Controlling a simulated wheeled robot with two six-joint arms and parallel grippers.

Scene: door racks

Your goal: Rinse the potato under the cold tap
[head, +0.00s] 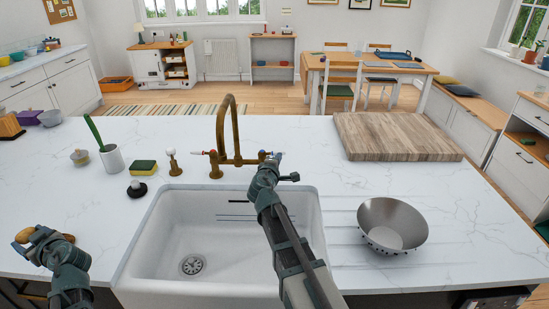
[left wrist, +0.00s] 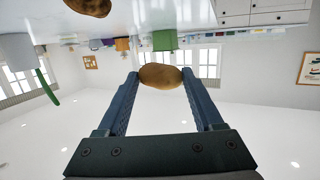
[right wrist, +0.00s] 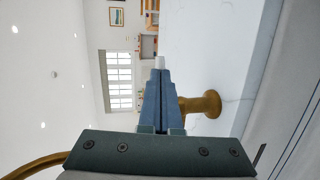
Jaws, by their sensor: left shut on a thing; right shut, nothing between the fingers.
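My left gripper (head: 30,240) is at the counter's left front, shut on a brown potato (head: 24,235). The left wrist view shows the potato (left wrist: 160,76) between the fingertips. A second potato (left wrist: 90,6) lies on the counter close by. The brass tap (head: 234,130) arches behind the white sink (head: 150,245), with a red-marked handle (head: 208,153) on its left and a blue-marked handle (head: 264,155) on its right. My right gripper (head: 275,160) is shut and empty at the blue-marked handle. Its fingertips (right wrist: 158,72) are by a pale lever end (right wrist: 147,60); contact is unclear. No water shows.
A metal colander (head: 393,226) stands right of the sink, with a wooden board (head: 395,136) behind it. A sponge (head: 143,168), a black-based brush (head: 137,188) and a white pot (head: 112,158) stand left of the tap. My right arm crosses over the sink.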

